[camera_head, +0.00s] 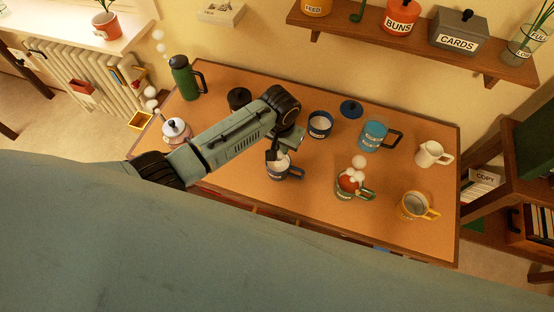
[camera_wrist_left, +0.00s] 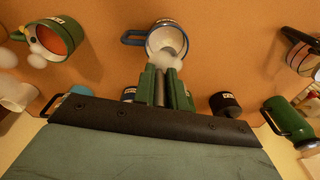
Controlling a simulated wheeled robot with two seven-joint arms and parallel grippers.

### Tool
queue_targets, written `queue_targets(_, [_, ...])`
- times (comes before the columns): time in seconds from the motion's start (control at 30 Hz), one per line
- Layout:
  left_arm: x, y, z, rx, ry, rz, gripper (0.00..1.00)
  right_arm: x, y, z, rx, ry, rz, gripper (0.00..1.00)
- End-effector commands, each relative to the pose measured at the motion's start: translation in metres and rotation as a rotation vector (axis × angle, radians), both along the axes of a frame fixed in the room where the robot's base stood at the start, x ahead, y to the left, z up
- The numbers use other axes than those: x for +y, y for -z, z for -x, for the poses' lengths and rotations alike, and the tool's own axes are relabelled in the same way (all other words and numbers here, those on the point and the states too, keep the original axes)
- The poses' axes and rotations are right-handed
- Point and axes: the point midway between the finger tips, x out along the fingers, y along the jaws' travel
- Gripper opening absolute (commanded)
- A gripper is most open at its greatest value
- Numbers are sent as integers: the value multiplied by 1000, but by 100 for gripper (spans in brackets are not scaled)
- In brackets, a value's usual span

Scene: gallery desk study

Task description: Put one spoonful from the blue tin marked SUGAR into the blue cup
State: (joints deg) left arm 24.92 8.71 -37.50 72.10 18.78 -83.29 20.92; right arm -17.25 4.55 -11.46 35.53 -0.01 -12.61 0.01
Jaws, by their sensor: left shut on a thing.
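My left gripper (camera_head: 275,157) is shut, pointing down over the white cup with a blue handle (camera_head: 284,174). In the left wrist view my fingers (camera_wrist_left: 165,88) hold a thin grey thing, seemingly the spoon's handle; its bowl is hidden. That cup (camera_wrist_left: 150,41) lies just beyond the fingertips, its opening partly covered by whitish puffs. An open dark blue tin (camera_head: 320,126) stands right of my wrist; its label is too small to read. A blue lid (camera_head: 351,109) lies behind it. A light blue mug (camera_head: 373,136) stands farther right. My right gripper is not in view.
A green flask (camera_head: 184,80), a black tin (camera_head: 239,98) and a white lidded pot (camera_head: 176,131) stand to the left. A green cup with red contents (camera_head: 345,190), a yellow-handled cup (camera_head: 411,208) and a white jug (camera_head: 430,154) stand to the right. A shelf (camera_head: 400,45) hangs behind the desk.

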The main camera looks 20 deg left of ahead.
Motion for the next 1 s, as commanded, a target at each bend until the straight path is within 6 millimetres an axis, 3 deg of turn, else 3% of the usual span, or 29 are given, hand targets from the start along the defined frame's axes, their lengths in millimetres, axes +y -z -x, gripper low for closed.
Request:
queue_targets(0.27, [-1,1,-9,93,-2,-3,0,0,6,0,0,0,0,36])
queue_targets(0.6, [-1,5,-26,308,-1,-10,0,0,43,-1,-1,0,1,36])
queue_targets(1.0, [-1,-1,-26,326,0,-11,0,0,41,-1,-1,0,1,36])
